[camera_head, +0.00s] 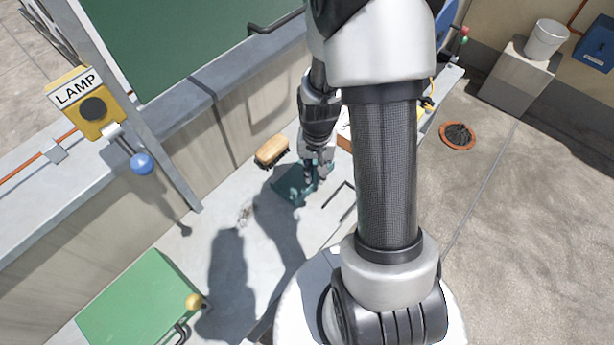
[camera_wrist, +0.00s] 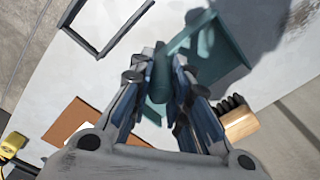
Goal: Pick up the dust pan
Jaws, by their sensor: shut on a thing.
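The dust pan is teal. In the head view the dust pan (camera_head: 289,188) is at the grey bench top, beside the brush, partly hidden by my gripper. In the wrist view the dust pan (camera_wrist: 222,50) spreads beyond my fingertips, with its round handle between my fingers. My gripper (camera_head: 313,178) points down at the dust pan. In the wrist view my gripper (camera_wrist: 166,80) is shut on the handle, one finger on each side. I cannot tell whether the pan touches the bench.
A wooden brush (camera_head: 271,151) with dark bristles lies close by, near the wall; it also shows in the wrist view (camera_wrist: 240,122). A dark metal bracket (camera_head: 340,197) lies right of the pan. A green panel (camera_head: 143,303) is at lower left. A yellow LAMP box (camera_head: 92,104) stands at left.

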